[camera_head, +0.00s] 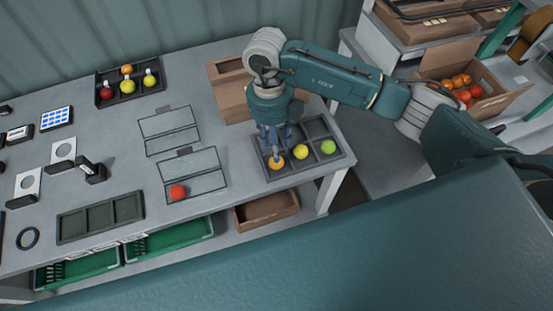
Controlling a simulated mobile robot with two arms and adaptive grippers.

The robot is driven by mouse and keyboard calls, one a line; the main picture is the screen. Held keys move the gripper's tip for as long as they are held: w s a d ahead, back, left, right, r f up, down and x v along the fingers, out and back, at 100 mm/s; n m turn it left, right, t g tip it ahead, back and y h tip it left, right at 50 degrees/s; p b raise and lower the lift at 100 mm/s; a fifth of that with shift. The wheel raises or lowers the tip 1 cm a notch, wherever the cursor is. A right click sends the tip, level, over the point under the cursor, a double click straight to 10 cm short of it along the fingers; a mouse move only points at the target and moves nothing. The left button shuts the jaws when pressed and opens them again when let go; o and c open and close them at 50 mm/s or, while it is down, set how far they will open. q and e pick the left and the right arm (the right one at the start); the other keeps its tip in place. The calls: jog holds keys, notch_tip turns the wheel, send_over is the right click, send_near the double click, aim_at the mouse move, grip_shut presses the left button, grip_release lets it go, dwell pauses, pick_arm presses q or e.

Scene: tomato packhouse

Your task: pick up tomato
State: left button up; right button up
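A dark sectioned tray (342,160) near the table's right end holds an orange tomato (277,163), a yellow tomato (301,152) and a green tomato (328,146) in its front row. My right gripper (274,147) points down over the tray's left part, just behind the orange tomato in the picture. Its fingers are small and partly overlap the tray; whether they touch the tomato or are shut cannot be told. A red tomato (178,192) lies in the front clear open container (207,183). My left gripper is not in view.
A dark tray (103,79) with several coloured round items stands at the back left. An empty grey tray (100,218) lies at the front. A cardboard box (228,88) stands behind my gripper. A carton (497,95) of tomatoes is at far right.

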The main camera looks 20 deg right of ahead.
jog(key=f, duration=0.1)
jog(key=f+p, duration=0.1)
jog(key=f, duration=0.1)
jog(key=f+p, duration=0.1)
jog(key=shift+s+a+f, duration=0.1)
jog(key=shift+s+f, duration=0.25)
jog(key=shift+f, duration=0.55)
jog(key=c, duration=0.5)
